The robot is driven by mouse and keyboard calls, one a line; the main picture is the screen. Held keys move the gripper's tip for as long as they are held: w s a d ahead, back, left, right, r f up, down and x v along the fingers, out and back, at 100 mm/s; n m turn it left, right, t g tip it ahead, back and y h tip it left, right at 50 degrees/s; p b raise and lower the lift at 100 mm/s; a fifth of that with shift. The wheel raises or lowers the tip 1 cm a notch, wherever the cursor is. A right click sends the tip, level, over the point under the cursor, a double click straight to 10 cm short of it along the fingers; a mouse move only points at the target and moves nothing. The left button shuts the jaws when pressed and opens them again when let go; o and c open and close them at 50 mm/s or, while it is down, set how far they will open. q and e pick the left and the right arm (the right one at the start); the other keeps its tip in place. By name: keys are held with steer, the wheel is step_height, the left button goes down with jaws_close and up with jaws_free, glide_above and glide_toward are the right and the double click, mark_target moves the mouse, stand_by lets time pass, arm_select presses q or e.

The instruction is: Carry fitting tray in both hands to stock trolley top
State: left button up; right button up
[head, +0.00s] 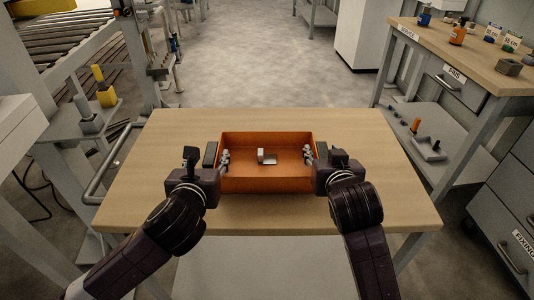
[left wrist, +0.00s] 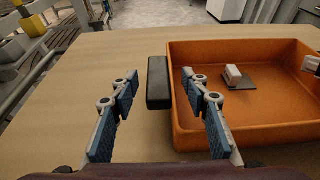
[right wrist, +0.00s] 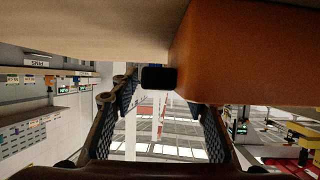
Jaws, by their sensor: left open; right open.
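The fitting tray (head: 268,184) is an orange open box on the wooden table, with a small grey-and-white fitting (head: 267,157) inside. Its black left handle (head: 210,154) also shows in the left wrist view (left wrist: 157,84). My left gripper (left wrist: 160,80) is open, its fingers on either side of that handle, not closed on it. My right gripper (right wrist: 160,90) is open at the tray's right end, with the black right handle (right wrist: 158,77) between its fingers. Contact with either handle is not clear. No stock trolley can be made out with certainty.
The wooden table (head: 375,160) is clear around the tray. A bench (head: 480,68) with small parts and drawers stands at the right. A roller conveyor (head: 55,48) and grey frame stand at the left. Open floor (head: 255,60) lies beyond the table.

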arm_select(q)
steer(key=v, duration=0.4)
steer(key=shift+s+r, duration=0.1)
steer(key=shift+s, duration=0.2)
arm_select(e)
steer(key=shift+s, duration=0.2)
steer(key=v, duration=0.7)
steer(key=shift+r, duration=0.15)
arm_select(q)
steer(key=o, duration=0.4)
steer(key=shift+o, duration=0.2)
steer(key=shift+s+r, duration=0.1)
arm_select(e)
steer(key=shift+r, duration=0.1)
